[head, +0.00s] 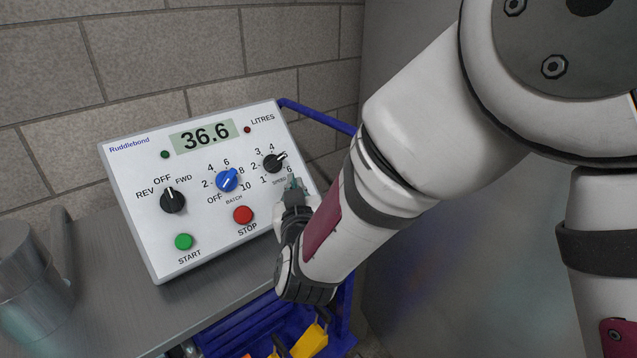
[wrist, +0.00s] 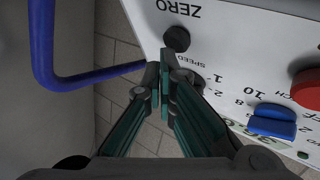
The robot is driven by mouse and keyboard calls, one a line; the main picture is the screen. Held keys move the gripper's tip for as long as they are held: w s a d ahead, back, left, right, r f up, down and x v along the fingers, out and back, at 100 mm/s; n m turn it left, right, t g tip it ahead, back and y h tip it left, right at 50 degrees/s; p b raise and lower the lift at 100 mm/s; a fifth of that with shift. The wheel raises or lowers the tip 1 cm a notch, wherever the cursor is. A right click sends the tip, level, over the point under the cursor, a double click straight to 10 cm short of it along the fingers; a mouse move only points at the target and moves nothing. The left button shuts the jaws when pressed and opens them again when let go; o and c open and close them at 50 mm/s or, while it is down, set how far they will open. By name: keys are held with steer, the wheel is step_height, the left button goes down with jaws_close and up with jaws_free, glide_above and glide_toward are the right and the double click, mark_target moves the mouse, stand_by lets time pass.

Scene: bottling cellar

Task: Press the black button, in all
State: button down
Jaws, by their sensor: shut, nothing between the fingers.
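The black button (wrist: 176,38), labelled ZERO, sits on the white control panel (head: 140,180) and shows in the wrist view just beyond my fingertips. In the head view it is hidden behind my gripper (head: 293,185). My gripper also shows in the wrist view (wrist: 165,62), with its fingers shut together and nothing between them. The fingertips point at the panel close beside the button. I cannot tell whether they touch it. The display (head: 204,136) reads 36.6 litres.
The black speed knob (head: 273,163) is close to my fingers. The red STOP button (head: 243,215), blue batch knob (head: 227,180), black REV/FWD knob (head: 173,200) and green START button (head: 184,241) share the panel. A blue rail (wrist: 95,75) runs beside it. A metal jug (head: 32,285) stands left.

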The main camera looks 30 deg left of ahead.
steer(key=shift+w+a+f+b, duration=0.15)
steer(key=shift+a+f+b, duration=0.2)
stand_by(0.7)
steer(key=shift+d, duration=0.1)
steer(key=shift+s+d+r+p, duration=0.3)
steer(key=shift+d+r, duration=0.25)
steer(key=shift+r, duration=0.05)
stand_by(0.3)
steer(key=d+r, duration=0.1)
steer(key=s+d+r+p, duration=0.1)
steer(key=d+r, duration=0.1)
steer(key=shift+s+d+r+p, duration=0.15)
steer(key=shift+s+d+p, duration=0.05)
steer(key=shift+d+p, duration=0.1)
stand_by(0.9)
